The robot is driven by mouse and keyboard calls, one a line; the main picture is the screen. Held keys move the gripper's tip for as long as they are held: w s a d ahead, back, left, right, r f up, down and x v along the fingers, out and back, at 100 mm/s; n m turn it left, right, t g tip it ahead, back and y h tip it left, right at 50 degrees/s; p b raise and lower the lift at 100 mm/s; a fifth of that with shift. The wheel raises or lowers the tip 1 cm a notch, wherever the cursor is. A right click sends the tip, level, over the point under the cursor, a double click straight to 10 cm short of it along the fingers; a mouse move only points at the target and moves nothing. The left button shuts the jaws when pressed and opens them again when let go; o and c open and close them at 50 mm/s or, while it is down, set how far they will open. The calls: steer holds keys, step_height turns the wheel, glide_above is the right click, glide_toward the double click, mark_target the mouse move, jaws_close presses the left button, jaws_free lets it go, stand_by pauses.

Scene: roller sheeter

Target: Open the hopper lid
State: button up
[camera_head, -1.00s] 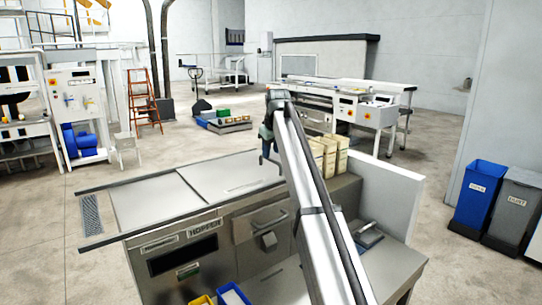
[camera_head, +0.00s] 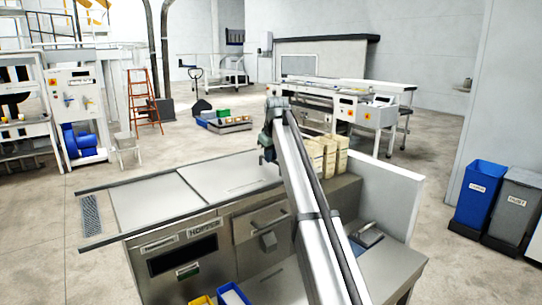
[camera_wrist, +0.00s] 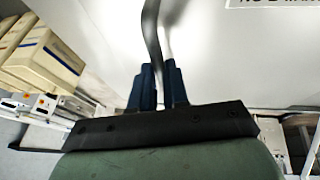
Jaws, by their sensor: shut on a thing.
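The steel hopper unit (camera_head: 188,252) stands in the foreground of the head view, with a HOPPER label on its front. Its flat top has a left panel (camera_head: 155,208) and a right panel (camera_head: 225,177), with a seam between them. My gripper (camera_head: 268,158) is at the far right part of this top. In the wrist view, my gripper's dark blue fingers (camera_wrist: 158,88) are shut on a dark, curved bar-like handle (camera_wrist: 151,30). A pale panel (camera_wrist: 225,55) with a partly cut-off printed label lies behind it. My arm hides part of the unit's right side.
Several pale boxes (camera_head: 330,155) stand close to the right of my gripper. A white upright panel (camera_head: 385,195) edges the unit's right side. Yellow and blue bins (camera_head: 232,295) sit low at the front. Blue and grey waste bins (camera_head: 480,200) stand at the right.

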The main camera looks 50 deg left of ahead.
jaws_close()
steer(key=s, duration=2.9)
steer(key=shift+s, duration=0.1)
steer(key=o, duration=0.6)
jaws_free()
steer(key=shift+o, duration=0.2)
steer(key=shift+r, duration=0.15)
steer(key=v, duration=1.3)
steer(key=shift+r, duration=0.3)
steer(key=shift+d, duration=0.15)
